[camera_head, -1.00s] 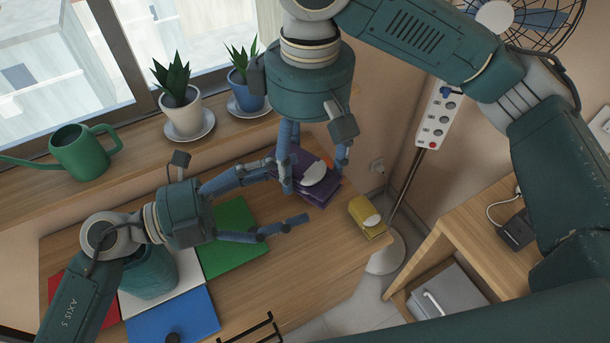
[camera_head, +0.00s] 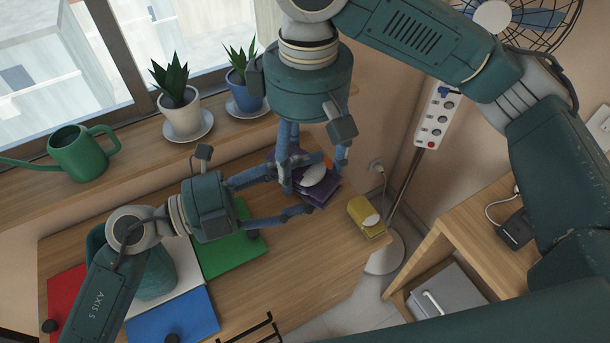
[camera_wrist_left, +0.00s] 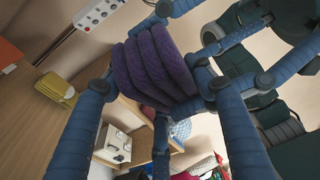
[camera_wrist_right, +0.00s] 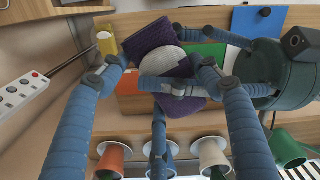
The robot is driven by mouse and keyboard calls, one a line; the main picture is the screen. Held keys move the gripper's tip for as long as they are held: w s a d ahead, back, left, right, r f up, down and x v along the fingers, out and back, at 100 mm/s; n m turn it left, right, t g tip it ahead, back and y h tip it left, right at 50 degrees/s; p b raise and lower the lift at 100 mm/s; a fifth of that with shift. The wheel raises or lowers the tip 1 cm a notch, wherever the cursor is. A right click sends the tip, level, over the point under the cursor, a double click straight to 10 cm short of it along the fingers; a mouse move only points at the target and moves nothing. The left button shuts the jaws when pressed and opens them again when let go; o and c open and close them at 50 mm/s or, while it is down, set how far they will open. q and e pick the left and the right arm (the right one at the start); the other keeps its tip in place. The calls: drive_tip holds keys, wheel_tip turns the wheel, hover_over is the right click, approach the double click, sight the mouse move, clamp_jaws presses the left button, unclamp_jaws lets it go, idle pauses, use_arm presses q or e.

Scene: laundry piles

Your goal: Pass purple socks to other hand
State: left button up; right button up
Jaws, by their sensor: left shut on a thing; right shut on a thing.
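The purple socks (camera_head: 318,188) are a folded bundle with a pale patch, held above the right part of the wooden table. My right gripper (camera_head: 312,172) comes down from above and is shut on them. My left gripper (camera_head: 295,190) reaches in from the left and is also shut on them. In the left wrist view the purple folds (camera_wrist_left: 155,65) lie between the left fingers. In the right wrist view the purple knit and white patch (camera_wrist_right: 165,50) show, with fingers of both grippers crossing in front. Parts of the bundle are hidden behind the fingers.
Yellow folded socks (camera_head: 364,215) lie at the table's right end. Green (camera_head: 230,248), blue (camera_head: 175,318), red (camera_head: 66,292) and white squares lie at the left, with a teal basket (camera_head: 152,275) there. Potted plants (camera_head: 183,110) and a watering can (camera_head: 80,155) stand on the sill.

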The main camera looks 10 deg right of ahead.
drive_tip(key=o, duration=1.2)
drive_tip(key=shift+a+r, duration=0.1)
drive_tip(key=shift+o, duration=0.2)
